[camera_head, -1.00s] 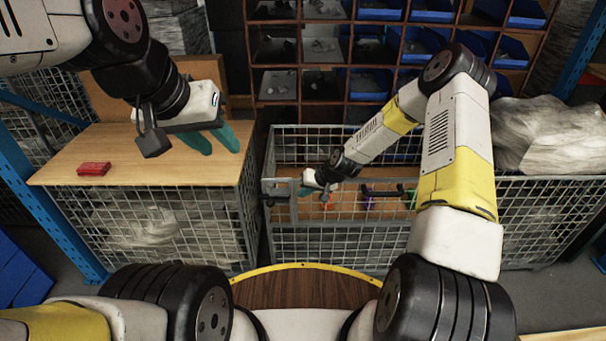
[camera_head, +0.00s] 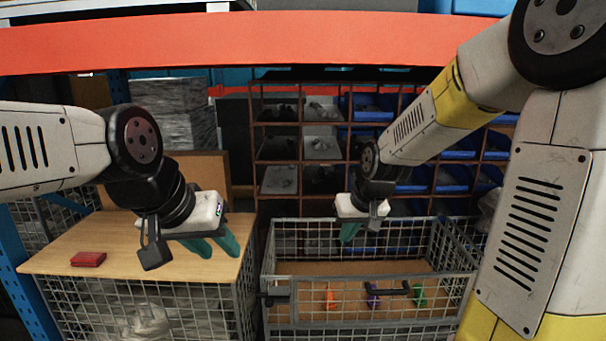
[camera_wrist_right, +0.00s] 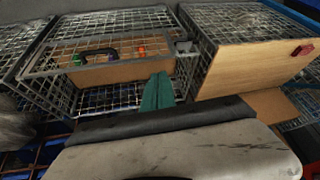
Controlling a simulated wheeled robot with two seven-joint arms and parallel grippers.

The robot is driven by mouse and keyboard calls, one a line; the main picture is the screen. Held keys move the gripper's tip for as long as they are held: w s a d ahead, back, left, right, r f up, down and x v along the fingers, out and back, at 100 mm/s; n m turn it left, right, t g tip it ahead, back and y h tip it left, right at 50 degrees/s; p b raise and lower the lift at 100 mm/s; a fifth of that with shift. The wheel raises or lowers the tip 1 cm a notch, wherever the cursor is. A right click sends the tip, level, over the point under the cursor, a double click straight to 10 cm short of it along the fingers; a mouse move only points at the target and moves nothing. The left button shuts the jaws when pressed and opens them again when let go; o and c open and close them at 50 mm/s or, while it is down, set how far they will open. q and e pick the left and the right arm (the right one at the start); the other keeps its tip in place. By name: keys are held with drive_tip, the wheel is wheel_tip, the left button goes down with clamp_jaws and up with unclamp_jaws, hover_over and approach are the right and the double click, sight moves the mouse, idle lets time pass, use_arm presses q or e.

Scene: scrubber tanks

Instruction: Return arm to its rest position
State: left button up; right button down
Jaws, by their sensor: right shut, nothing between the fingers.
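My right gripper (camera_head: 350,232) hangs over the back part of the wire mesh cage (camera_head: 280,283), above its rim. Its green fingers are together with nothing between them, and they also show in the right wrist view (camera_wrist_right: 158,92). My right arm comes in from the right side. My left gripper (camera_head: 213,246) is above the wooden tabletop (camera_head: 130,240) at the left. Its two green fingers are apart and it appears empty.
In the cage lie an orange item (camera_head: 330,298), a purple item (camera_head: 373,299) and a green item (camera_head: 419,295). A red box (camera_head: 88,259) lies on the tabletop. Behind stands a rack with blue bins (camera_head: 365,107). An orange beam (camera_head: 230,40) crosses above.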

drive_tip(key=s+d+r, duration=0.1)
drive_tip(key=s+r, duration=0.2)
drive_tip(key=s, duration=0.3)
drive_tip(key=s+d+r+m, duration=0.1)
drive_tip(key=s+r, duration=0.2)
drive_tip(key=s, duration=0.4)
drive_tip(key=s+d+r+t, duration=0.1)
drive_tip(key=s+r, duration=0.3)
drive_tip(key=s, duration=0.3)
drive_tip(key=shift+d+m, duration=0.3)
